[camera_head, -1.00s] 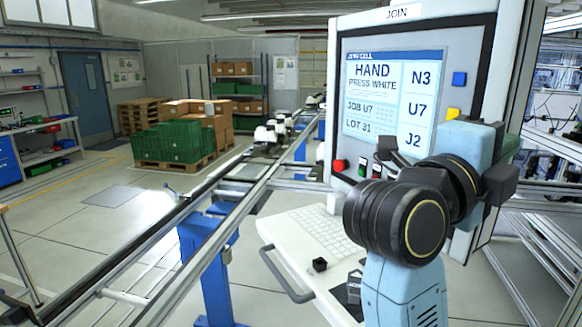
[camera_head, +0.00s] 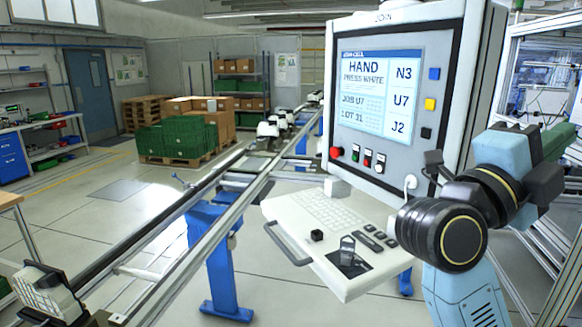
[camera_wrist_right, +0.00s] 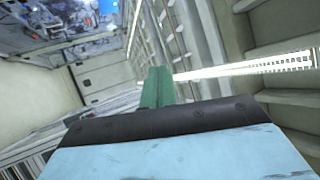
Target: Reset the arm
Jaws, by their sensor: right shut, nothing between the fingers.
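My right arm stands at the right of the head view, in front of and beside the control panel. My right gripper (camera_head: 562,138) is at its far end, with green fingers pointing away to the right of the panel. In the wrist view the green fingers (camera_wrist_right: 157,86) are together and empty, with nothing touching them. The control panel (camera_head: 398,95) has a screen (camera_head: 380,92) reading "HAND PRESS WHITE", with N3, U7 and J2 beside blue, yellow and black buttons. My left gripper is not in view.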

